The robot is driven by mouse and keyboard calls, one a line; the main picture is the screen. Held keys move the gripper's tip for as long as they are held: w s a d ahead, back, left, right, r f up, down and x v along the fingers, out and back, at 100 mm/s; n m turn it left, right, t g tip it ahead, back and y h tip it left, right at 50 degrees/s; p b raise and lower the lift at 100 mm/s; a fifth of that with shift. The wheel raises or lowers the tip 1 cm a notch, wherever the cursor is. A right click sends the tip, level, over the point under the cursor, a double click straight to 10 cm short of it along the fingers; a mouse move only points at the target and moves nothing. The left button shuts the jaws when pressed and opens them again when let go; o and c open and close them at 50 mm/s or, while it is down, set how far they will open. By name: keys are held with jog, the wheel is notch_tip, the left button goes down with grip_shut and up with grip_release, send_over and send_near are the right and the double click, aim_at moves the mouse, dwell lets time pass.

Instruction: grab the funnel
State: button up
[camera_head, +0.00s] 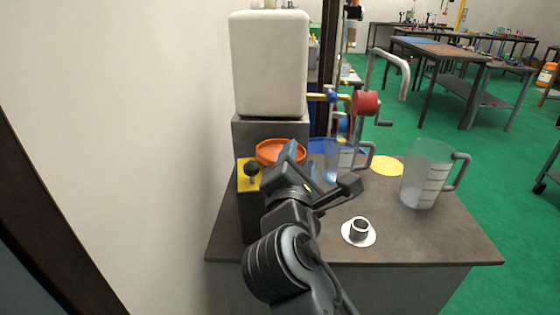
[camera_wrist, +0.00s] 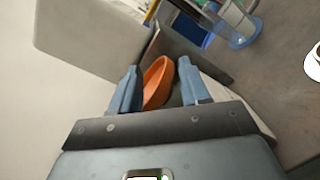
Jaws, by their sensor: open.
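The funnel (camera_head: 281,150) is orange with a wide round rim. It sits by the grey block under the white tank, at the back left of the bench, and my gripper hides part of it in the head view. In the wrist view the orange funnel (camera_wrist: 157,84) shows tilted between my two blue-grey fingers, closer to the left one, with a gap to the right one. My gripper (camera_head: 303,160) is open in front of the funnel; its fingers also show in the wrist view (camera_wrist: 158,68). I cannot tell how deep the funnel lies between the fingers.
A white tank (camera_head: 270,65) stands on a grey block beside the wall. A yellow plate with a black knob (camera_head: 252,170) is left of my gripper. A clear pitcher (camera_head: 423,175), a yellow disc (camera_head: 386,166) and a white-flanged metal cup (camera_head: 359,231) are on the bench (camera_head: 430,235). Its front right is clear.

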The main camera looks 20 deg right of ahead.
aim_at(301, 154)
jog(key=x, duration=0.4)
jog(key=shift+w+d, duration=0.1)
jog(key=shift+c, duration=0.2)
grip_shut()
